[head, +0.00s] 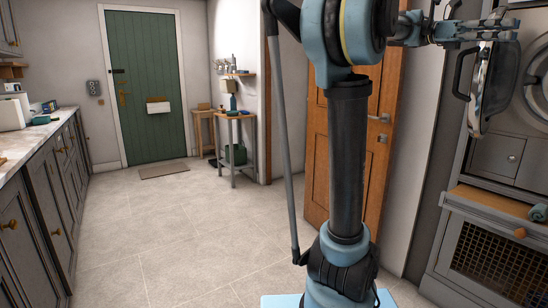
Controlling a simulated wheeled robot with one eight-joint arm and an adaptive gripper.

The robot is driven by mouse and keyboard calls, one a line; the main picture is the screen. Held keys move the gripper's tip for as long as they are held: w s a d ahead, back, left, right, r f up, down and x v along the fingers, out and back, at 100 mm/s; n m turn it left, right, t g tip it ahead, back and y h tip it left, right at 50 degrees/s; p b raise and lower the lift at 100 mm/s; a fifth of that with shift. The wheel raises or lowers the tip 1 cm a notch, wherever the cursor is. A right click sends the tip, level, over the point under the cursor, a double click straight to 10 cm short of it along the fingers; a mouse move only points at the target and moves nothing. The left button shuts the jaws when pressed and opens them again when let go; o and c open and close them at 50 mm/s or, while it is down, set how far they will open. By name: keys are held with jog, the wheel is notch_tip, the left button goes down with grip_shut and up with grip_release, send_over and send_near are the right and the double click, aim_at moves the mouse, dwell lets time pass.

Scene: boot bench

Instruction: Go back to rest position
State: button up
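My gripper (498,30) is at the upper right, at the end of my pale blue and black arm, which rises through the middle of the view. It points right and overlaps the top of the open round door (491,90) of a front-loading machine (535,115). I cannot tell whether it touches the door. The fingers are small and seen from the side, so their opening is unclear. I see nothing clearly held in them.
A wooden door (388,150) stands behind my arm. A cabinet with a mesh front (490,255) is below the machine. A counter (40,135) runs along the left. A small table (237,118) stands near the green door (146,90). The tiled floor (165,225) between is clear.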

jog(key=w+a+f+t, duration=0.2)
jog(key=a+f+t, duration=0.3)
jog(key=f, duration=0.7)
jog(key=w+a+f+m+t+y, duration=0.1)
jog(key=w+a+f+t, duration=0.15)
jog(key=a+f, duration=0.6)
jog(key=w+a+f+t, duration=0.2)
jog(key=a+f+t, duration=0.25)
jog(key=f, duration=1.05)
jog(key=s+a+f+m+t+y, duration=0.1)
jog(key=a+f+m+t+y, duration=0.3)
jog(key=a+f, duration=1.8)
notch_tip(320, 180, down, 2)
jog(key=t+y, duration=0.1)
jog(key=y, duration=0.2)
jog(key=shift+t+y, duration=0.3)
jog(key=shift+s, duration=0.15)
